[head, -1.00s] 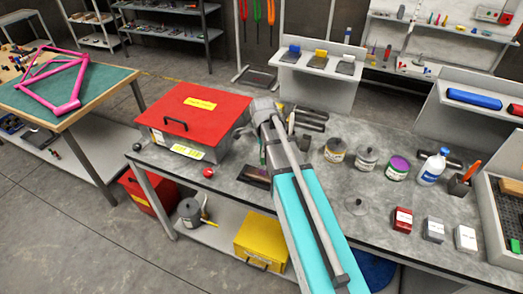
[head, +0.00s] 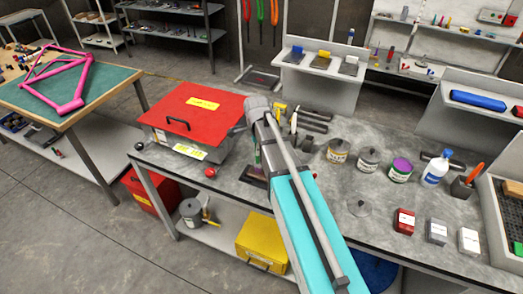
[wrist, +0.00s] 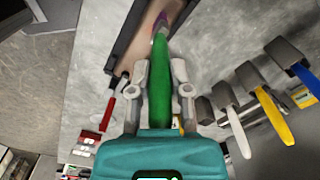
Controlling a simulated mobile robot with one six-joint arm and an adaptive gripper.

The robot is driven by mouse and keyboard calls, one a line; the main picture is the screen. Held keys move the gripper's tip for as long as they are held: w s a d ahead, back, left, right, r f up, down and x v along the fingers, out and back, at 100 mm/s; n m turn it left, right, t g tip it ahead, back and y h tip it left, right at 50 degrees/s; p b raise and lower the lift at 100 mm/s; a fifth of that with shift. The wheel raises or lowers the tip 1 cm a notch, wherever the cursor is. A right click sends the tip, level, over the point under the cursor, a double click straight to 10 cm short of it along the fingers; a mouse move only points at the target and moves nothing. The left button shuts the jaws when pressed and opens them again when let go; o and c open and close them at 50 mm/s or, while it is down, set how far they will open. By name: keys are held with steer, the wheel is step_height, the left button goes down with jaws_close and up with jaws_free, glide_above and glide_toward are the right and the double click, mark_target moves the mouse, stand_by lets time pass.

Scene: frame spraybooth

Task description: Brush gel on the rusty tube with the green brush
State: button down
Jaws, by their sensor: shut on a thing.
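My gripper (wrist: 160,70) is shut on the green brush (wrist: 184,103), whose handle runs between the fingers. The brush's far end (wrist: 159,28) shows purple and lies over a brownish, dark-edged piece (wrist: 141,38) on the bench, perhaps the rusty tube or a tray. I cannot tell whether the tip touches it. An open jar with purple content (head: 400,170) stands right of my arm, perhaps the gel.
A red-lidded box (head: 190,108) stands left of my arm. Several coloured-handled tools (wrist: 271,113) lie on the right in the wrist view.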

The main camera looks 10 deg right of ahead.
steer(key=shift+w+a, duration=0.25)
steer(key=shift+a, duration=0.15)
steer(key=shift+r, duration=0.15)
steer(key=shift+r+p, duration=2.85)
steer(key=shift+p, duration=0.15)
